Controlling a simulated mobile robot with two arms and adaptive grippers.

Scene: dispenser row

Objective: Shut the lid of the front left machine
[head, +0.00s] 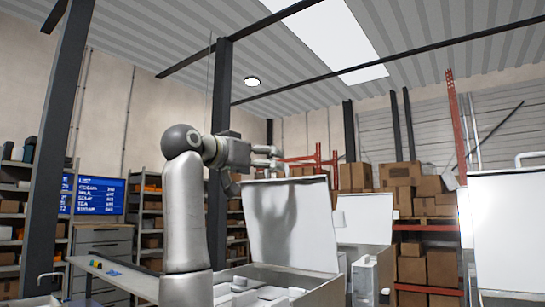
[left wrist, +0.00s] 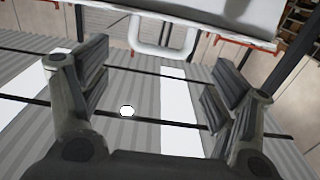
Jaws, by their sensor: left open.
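The machine in front of my left arm is a light grey box (head: 322,292) with its white lid (head: 290,222) raised and standing nearly upright. Pale parts show inside the box. My left gripper (head: 272,157) is open and empty, at the lid's upper left edge in the head view. In the left wrist view the lid (left wrist: 215,12) crosses the top, and its white U-shaped handle (left wrist: 163,48) hangs between the spread fingers (left wrist: 160,78), seemingly beyond the tips. I cannot tell whether anything touches. My right gripper is not in view.
Another machine with a raised white lid (head: 365,218) stands behind to the right. A further raised lid (head: 508,230) stands at the far right. A blue screen (head: 98,195), a dark pillar (head: 55,150) and shelves of boxes lie around. The air above the lid looks free.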

